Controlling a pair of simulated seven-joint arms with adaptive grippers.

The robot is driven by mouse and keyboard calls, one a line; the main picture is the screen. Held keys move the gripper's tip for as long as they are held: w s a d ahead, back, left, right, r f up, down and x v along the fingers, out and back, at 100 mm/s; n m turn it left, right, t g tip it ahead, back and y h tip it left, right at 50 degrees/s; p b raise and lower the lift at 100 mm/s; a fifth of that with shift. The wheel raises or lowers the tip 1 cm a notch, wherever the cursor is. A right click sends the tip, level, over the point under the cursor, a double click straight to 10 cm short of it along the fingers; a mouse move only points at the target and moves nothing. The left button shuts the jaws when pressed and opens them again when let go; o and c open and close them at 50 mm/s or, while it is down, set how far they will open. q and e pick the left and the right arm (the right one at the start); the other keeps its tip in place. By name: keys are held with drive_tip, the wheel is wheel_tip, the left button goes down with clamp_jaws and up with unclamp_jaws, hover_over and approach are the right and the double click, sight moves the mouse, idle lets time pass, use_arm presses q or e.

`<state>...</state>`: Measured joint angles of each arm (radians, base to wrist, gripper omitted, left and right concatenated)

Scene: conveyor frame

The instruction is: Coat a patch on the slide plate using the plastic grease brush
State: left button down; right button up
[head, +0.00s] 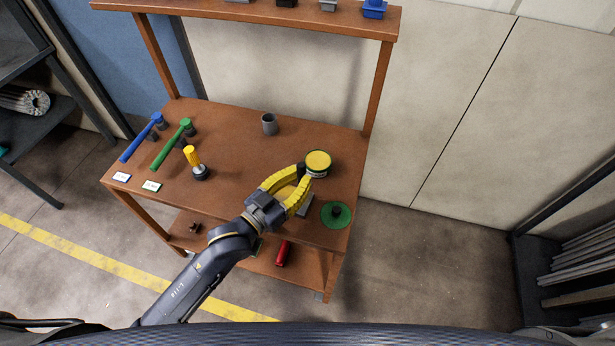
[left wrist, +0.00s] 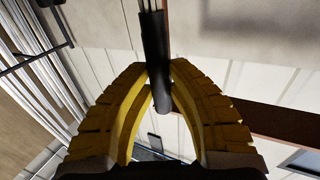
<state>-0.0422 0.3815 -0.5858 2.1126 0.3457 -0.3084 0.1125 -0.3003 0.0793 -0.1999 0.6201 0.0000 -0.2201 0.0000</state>
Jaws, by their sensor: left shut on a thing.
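My left gripper (head: 300,182) is over the right part of the brown bench and is shut on a dark rod-shaped thing (left wrist: 155,62). In the left wrist view this thing stands between the yellow fingertips; I cannot tell whether it is the grease brush. A round tin with a yellow top (head: 318,160) is right by the fingertips in the head view; I cannot tell whether the held thing touches it. A grey flat piece (head: 306,207), possibly the slide plate, is partly hidden behind the gripper. My right gripper is not in view.
Posts carry an upper shelf (head: 220,10). The bench middle is clear.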

use_arm(q)
drive_tip(key=a, duration=0.3)
drive_tip(key=w+a, duration=0.1)
drive_tip(key=a, duration=0.1)
drive_tip(key=w+a, duration=0.1)
drive_tip(key=a, duration=0.2)
drive_tip(key=shift+w+a, duration=0.25)
drive_tip(key=shift+a, duration=0.1)
drive_tip(key=shift+s+d, duration=0.7)
drive_tip(key=shift+d, duration=1)
drive_tip(key=shift+s+d, duration=0.75)
drive_tip(key=shift+d, duration=0.95)
drive_tip(key=shift+s+d, duration=0.7)
drive_tip(key=shift+d, duration=1)
drive_tip(key=shift+s+d, duration=0.15)
drive_tip(key=shift+s, duration=0.1)
drive_tip(key=shift+s+a, duration=0.25)
drive_tip(key=shift+a, duration=0.35)
drive_tip(key=shift+w+a, duration=0.65)
drive_tip(key=shift+a, duration=1)
drive_tip(key=shift+w+a, duration=0.65)
drive_tip(key=shift+a, duration=1)
drive_tip(key=shift+w+a, duration=0.65)
drive_tip(key=shift+a, duration=1)
wheel_tip(320, 180, up, 8)
